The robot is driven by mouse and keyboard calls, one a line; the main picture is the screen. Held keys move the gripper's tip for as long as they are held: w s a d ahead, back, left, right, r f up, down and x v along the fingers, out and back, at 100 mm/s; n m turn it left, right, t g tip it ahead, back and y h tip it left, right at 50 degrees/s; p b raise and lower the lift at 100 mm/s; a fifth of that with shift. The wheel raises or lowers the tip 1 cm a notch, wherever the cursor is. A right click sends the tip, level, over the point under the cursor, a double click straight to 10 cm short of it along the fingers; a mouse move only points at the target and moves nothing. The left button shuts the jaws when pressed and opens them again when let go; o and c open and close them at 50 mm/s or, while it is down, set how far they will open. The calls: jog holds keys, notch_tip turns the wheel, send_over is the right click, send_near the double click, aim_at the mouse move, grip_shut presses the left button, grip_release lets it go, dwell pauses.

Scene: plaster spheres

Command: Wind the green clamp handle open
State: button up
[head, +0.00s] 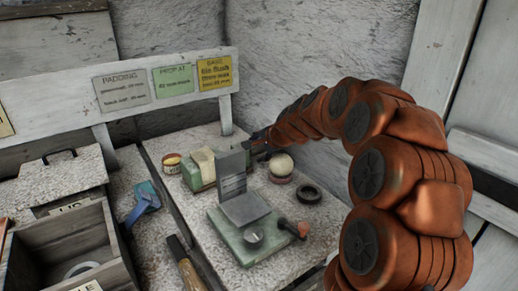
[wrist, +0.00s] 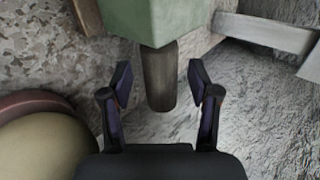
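The green clamp (head: 190,179) stands at the back of the bench, with a pale block at its top; a grey upright plate hides part of it. In the wrist view its green body (wrist: 165,18) is at the top, with a dark brown cylindrical handle (wrist: 161,85) projecting from it towards me. My gripper (wrist: 160,74) is open, with one finger on each side of the handle and visible gaps between. In the head view my gripper (head: 258,142) is beside the clamp's far right end; the handle cannot be made out there.
A pale sphere (head: 281,164) on a reddish ring stands close right of my gripper; it fills the wrist view's lower left (wrist: 45,145). A green-based fixture (head: 245,240) with a grey plate (head: 232,175), a black ring (head: 308,194) and a tin (head: 172,162) are nearby.

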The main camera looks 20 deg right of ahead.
aim_at(259, 147)
jog(key=shift+r, duration=0.1)
notch_tip(259, 147, up, 10)
jog(key=shift+f, duration=0.1)
dwell(0.5)
